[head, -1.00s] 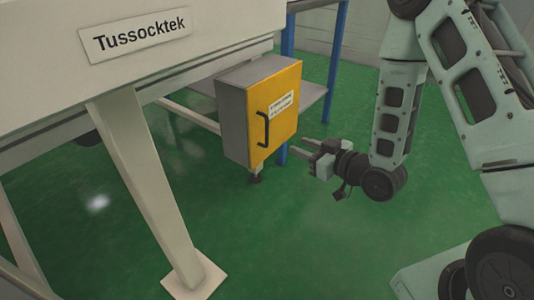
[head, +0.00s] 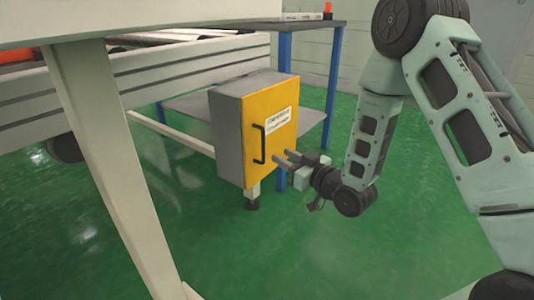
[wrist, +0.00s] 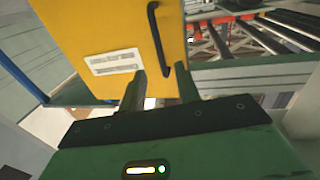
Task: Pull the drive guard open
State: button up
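The drive guard (head: 272,118) is the yellow front door of a grey box under the machine, and it looks shut. It carries a white label and a black bar handle (head: 259,144) on its left side. In the wrist view the yellow door (wrist: 100,35) fills the upper middle, with the handle (wrist: 157,38) ahead of the fingers. My gripper (head: 281,160) is just right of the handle in the head view, fingers pointing at the door. In the wrist view my gripper (wrist: 160,85) has its two fingers apart with nothing between them. The handle appears apart from the fingers.
A blue table leg (head: 283,90) and a grey lower shelf (head: 305,125) stand behind the box. A pale machine leg (head: 105,150) slants down at the left. The green floor (head: 320,250) in front of the box is clear.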

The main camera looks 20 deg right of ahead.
aim_at(264, 146)
jog(key=b+x, duration=0.2)
jog(key=x, duration=0.6)
jog(key=shift+s+f, duration=0.1)
jog(key=shift+d, duration=0.1)
grip_shut()
